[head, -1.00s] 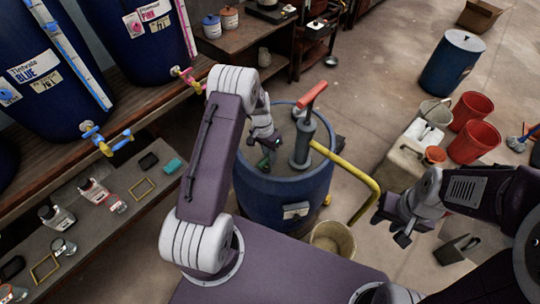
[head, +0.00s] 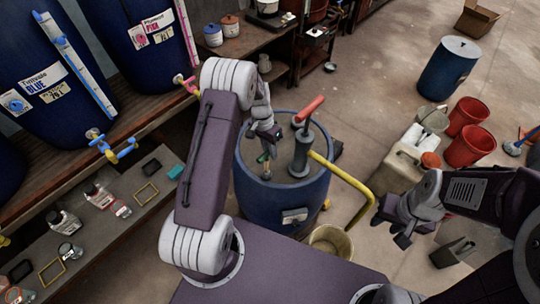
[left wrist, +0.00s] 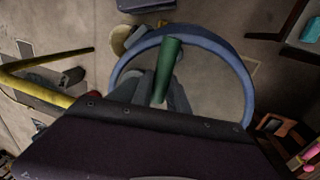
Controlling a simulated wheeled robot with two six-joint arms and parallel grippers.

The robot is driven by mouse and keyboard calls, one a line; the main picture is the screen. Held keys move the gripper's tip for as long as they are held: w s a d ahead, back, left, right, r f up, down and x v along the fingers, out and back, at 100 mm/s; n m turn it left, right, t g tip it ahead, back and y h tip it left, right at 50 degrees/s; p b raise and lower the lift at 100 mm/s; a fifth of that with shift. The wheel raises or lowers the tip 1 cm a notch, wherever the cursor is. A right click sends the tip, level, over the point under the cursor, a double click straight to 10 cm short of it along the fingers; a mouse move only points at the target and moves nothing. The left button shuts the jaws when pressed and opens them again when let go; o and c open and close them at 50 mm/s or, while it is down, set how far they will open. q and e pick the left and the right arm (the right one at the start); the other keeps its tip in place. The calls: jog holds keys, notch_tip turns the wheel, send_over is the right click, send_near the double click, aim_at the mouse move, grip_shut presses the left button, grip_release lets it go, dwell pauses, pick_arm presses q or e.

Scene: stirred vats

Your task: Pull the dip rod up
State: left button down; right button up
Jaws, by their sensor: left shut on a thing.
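The blue vat (head: 262,208) stands open in front of me, and its rim (left wrist: 246,85) shows as a ring in the left wrist view. My left gripper (head: 267,160) is over the left part of the vat's mouth, pointing down. It is shut on the dip rod, whose green grip (left wrist: 170,58) stands out between the fingers in the left wrist view. In the head view the rod (head: 266,175) is a small green and yellowish piece at the fingertips. Its lower part cannot be made out. My right gripper (head: 392,230) is open and empty, right of the vat.
A grey pump (head: 301,150) with a red handle (head: 310,109) and yellow spout (head: 345,178) stands close right of my left gripper. A beige bucket (head: 331,243) sits by the vat. Blue barrels with taps (head: 117,150) stand at the left.

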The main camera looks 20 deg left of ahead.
pick_arm(q)
notch_tip(320, 180, up, 21)
jog(key=p, duration=1)
jog(key=shift+w+p, duration=0.2)
jog(key=shift+p, duration=0.15)
jog(key=shift+r, duration=0.1)
jog(key=c, duration=1.7)
grip_release()
jog(key=o, duration=0.4)
jog(key=shift+r, duration=0.1)
jog(key=shift+s, duration=0.15)
